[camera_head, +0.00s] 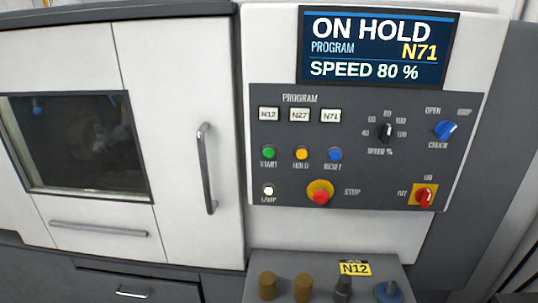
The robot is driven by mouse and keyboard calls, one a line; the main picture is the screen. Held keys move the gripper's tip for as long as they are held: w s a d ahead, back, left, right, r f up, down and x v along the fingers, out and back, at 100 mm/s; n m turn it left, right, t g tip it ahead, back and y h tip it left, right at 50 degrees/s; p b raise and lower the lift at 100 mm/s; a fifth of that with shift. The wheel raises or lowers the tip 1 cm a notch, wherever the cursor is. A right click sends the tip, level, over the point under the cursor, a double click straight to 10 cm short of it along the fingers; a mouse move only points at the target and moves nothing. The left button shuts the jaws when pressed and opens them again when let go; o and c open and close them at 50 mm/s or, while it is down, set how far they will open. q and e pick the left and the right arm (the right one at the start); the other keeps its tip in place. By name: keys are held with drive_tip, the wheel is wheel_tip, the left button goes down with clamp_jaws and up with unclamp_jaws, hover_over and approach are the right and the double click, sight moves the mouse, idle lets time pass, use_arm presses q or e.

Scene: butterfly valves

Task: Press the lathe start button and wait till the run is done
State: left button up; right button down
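The lathe's control panel (360,150) is in front of me in the head view. The green start button (268,153) is at its left, beside the yellow hold button (301,153) and the blue reset button (335,155). The display (378,48) above reads ON HOLD, PROGRAM N71, SPEED 80 %. Neither of my grippers is in view.
Program keys N12, N27 and N71 (331,115) sit above the buttons. A red stop knob (320,192), a speed dial (386,132), a blue chuck switch (445,130) and a red main switch (425,196) are nearby. A shelf (262,260) below holds several parts and an N12 tag (355,268). The lathe door (180,130) is at left.

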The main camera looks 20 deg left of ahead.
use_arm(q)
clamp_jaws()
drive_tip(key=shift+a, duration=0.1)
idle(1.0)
